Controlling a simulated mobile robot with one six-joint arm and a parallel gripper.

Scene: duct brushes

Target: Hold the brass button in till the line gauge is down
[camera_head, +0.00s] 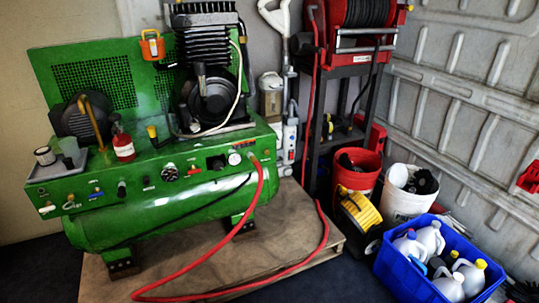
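A green air compressor (160,215) stands on a wooden board. Its front panel carries a row of small fittings. A white-faced gauge (235,159) sits at the panel's right end, close to where the red hose joins. A dark-faced gauge (170,174) sits near the panel's middle. Both needles are too small to read, and I cannot tell which is the line gauge. I cannot pick out the brass button for certain among the small fittings. My gripper is not in view.
A red hose (263,196) loops from the panel across the wooden board (200,268). A small tray (47,172) and a red bottle (123,147) sit on the compressor's left. Buckets and a blue crate (403,278) of jugs stand at right. Dark floor shows at lower left.

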